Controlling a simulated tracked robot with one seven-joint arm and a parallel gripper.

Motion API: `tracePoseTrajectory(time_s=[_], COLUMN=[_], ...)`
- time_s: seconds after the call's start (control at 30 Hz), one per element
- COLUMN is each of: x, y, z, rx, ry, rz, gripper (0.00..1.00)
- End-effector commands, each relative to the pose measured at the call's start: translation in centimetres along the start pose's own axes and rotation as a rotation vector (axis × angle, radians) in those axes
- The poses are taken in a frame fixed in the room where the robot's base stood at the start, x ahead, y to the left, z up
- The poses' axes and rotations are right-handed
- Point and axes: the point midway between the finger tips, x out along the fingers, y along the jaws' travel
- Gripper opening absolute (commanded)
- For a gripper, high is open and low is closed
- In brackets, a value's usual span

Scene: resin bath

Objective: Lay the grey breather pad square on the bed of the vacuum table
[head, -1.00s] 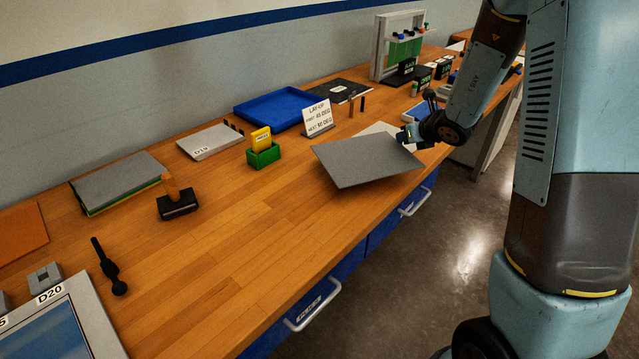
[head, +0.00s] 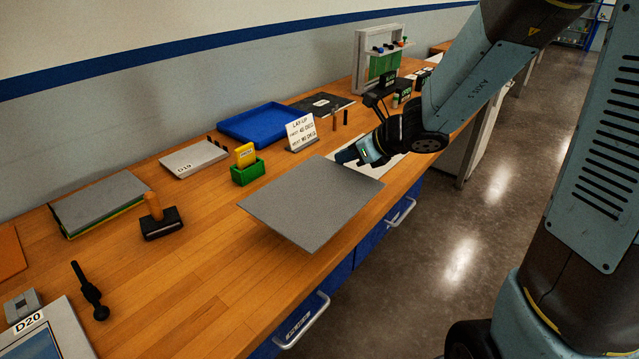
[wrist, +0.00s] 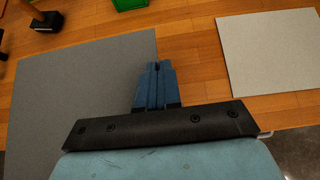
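The grey breather pad (head: 312,203) is a flat, nearly square grey sheet above the middle of the wooden bench. My gripper (head: 362,152) is shut on its far right edge, and the pad extends from the fingers toward the front left. In the wrist view the pad (wrist: 70,100) fills the left side, with my gripper's blue fingers (wrist: 156,85) at its right edge. A framed panel with a blue-grey inner surface (head: 35,345), labelled D20, lies at the bottom left, cut off by the picture edge. I cannot tell whether it is the vacuum table.
A pale sheet (wrist: 275,55) lies right of the pad. The front-left bench is mostly bare.

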Motion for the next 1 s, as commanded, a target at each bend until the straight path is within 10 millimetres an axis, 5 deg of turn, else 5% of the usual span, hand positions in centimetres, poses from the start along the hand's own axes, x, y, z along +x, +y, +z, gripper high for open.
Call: tracePoseTrajectory(time_s=[0.47, 1.0], x=[6.9, 12.8], y=[-4.3, -6.8], z=[0.9, -1.0], rx=[0.003, 0.003], ry=[0.002, 0.000], rz=[0.001, 0.000], gripper=[0.00, 0.00])
